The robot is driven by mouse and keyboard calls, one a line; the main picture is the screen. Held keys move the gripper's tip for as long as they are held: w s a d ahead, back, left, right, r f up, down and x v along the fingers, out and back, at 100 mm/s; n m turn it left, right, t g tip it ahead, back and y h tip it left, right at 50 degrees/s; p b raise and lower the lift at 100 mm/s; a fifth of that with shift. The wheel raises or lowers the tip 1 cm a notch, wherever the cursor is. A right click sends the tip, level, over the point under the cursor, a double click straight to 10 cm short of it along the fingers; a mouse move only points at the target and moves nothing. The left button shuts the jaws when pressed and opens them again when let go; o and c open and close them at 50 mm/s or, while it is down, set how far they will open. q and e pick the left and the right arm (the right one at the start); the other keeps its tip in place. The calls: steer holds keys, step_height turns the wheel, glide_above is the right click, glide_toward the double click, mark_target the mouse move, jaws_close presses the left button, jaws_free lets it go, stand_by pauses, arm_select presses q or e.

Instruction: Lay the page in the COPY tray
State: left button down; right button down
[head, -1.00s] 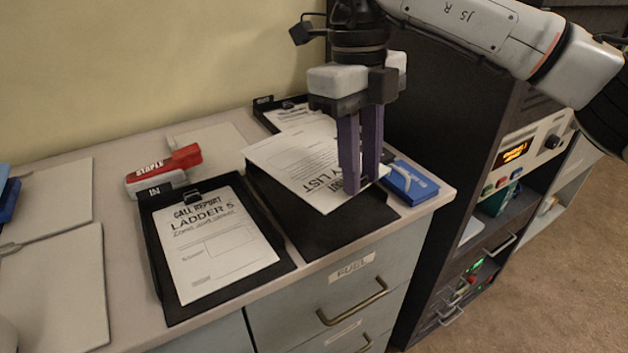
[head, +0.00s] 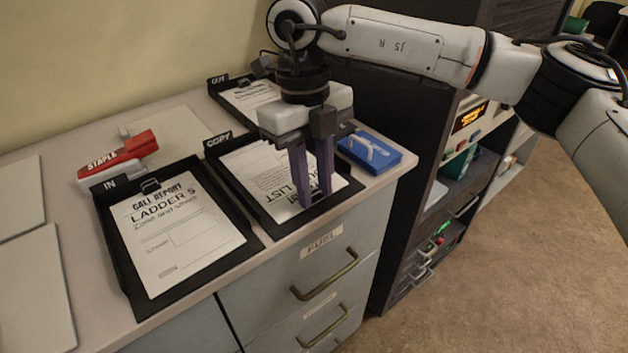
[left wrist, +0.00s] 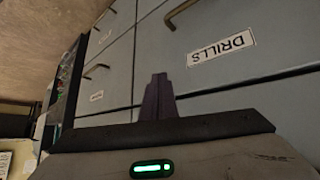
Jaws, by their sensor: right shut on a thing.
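The page (head: 254,168), white with "LIST" in large print, lies over the floor of the black COPY tray (head: 275,233), within its rim as far as I can see. My right gripper (head: 316,201) points down over the page's right part and is shut on the page near its front edge. The gripper hides part of the page and of the tray's back right. My left gripper (left wrist: 160,97) shows in the left wrist view, its purple fingers together with nothing between them, in front of grey drawers.
The IN tray (head: 127,263) holds a "LADDER 5" call report (head: 175,235) left of the COPY tray. A red stapler (head: 120,153) lies behind it. A third tray (head: 222,92) stands at the back. A blue box (head: 375,150) sits close by on the right.

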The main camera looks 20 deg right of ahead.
steer(key=shift+f, duration=0.1)
steer(key=c, duration=1.5)
jaws_free()
steer(key=shift+o, duration=0.2)
steer(key=shift+r, duration=0.3)
step_height(320, 180, up, 12)
steer(key=w, duration=0.1)
steer(key=shift+w+a+f+p, duration=0.15)
steer(key=shift+w+a+p, duration=0.05)
steer(key=shift+a+p, duration=0.1)
